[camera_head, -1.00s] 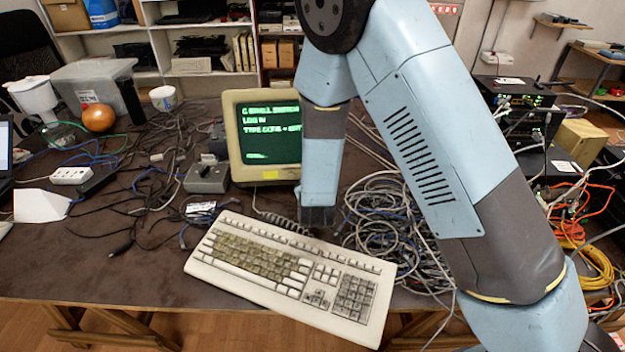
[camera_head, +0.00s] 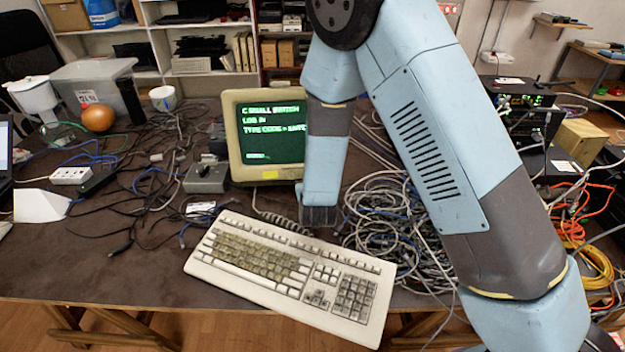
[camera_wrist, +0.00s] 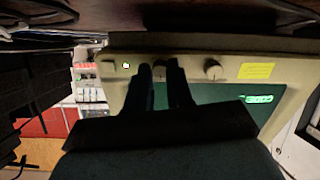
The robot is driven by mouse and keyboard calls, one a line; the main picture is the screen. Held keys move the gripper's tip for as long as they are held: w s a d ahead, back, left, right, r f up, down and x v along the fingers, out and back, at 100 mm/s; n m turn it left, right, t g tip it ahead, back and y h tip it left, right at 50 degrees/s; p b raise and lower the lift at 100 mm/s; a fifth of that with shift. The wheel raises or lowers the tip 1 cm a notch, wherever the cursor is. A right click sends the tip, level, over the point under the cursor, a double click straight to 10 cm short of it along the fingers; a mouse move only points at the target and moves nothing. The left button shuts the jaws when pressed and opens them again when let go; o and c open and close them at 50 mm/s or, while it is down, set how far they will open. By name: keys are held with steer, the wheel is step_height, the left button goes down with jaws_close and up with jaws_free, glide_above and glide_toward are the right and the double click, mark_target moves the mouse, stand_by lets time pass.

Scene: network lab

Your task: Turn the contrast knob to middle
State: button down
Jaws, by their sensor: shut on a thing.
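The beige monitor (camera_head: 240,168) stands on the desk with green text lit on its dark screen (camera_head: 262,117). The other knob (camera_wrist: 213,69) is free, beside the fingers. No label shows which knob is contrast, and I cannot read the knob's angle. In the head view my arm hides the monitor's right side and the knobs.
A beige keyboard (camera_head: 290,272) lies in front of the monitor, close to my gripper. Tangled grey cables (camera_head: 390,215) lie to the right. A grey box (camera_head: 205,178) and loose black cables are on the left. A yellow label (camera_wrist: 256,71) is on the monitor strip.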

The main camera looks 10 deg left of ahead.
steer(key=shift+m, duration=0.6)
steer(key=c, duration=1)
jaws_free()
steer(key=v, duration=1.3)
steer(key=shift+s+d+r, duration=0.1)
steer(key=shift+s+d, duration=0.05)
steer(key=shift+s, duration=0.2)
